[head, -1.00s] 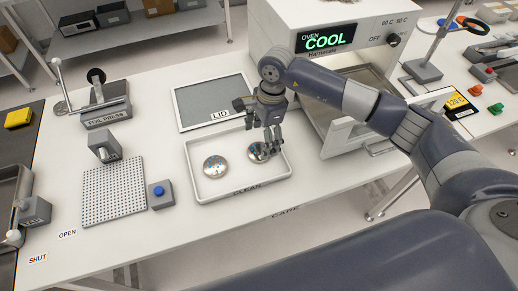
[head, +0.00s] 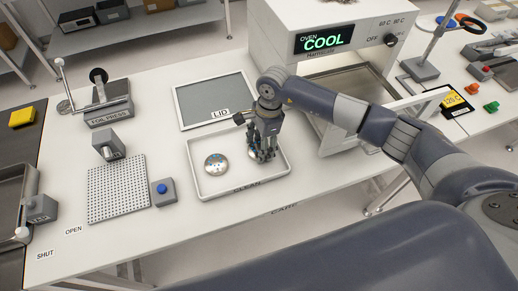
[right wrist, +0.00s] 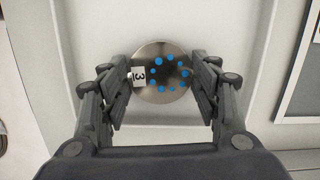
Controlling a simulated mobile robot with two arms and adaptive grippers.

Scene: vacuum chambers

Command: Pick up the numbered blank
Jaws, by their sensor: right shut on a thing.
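The numbered blank is a shiny metal disc (right wrist: 158,88) with a white "3" label and a ring of blue dots, in the right wrist view. My right gripper (right wrist: 161,80) is shut on it, with fingers at its left and right edges. A second metal disc (head: 215,164) lies flat in the tray's left half. I cannot tell whether the gripped blank is clear of the tray floor. My left gripper is not in view.
A LID panel (head: 215,98) lies behind the tray. The oven (head: 330,65), reading COOL, stands at the back right with its door open. A perforated plate (head: 117,190), a blue-button box (head: 162,193) and the foil press (head: 107,112) are to the left.

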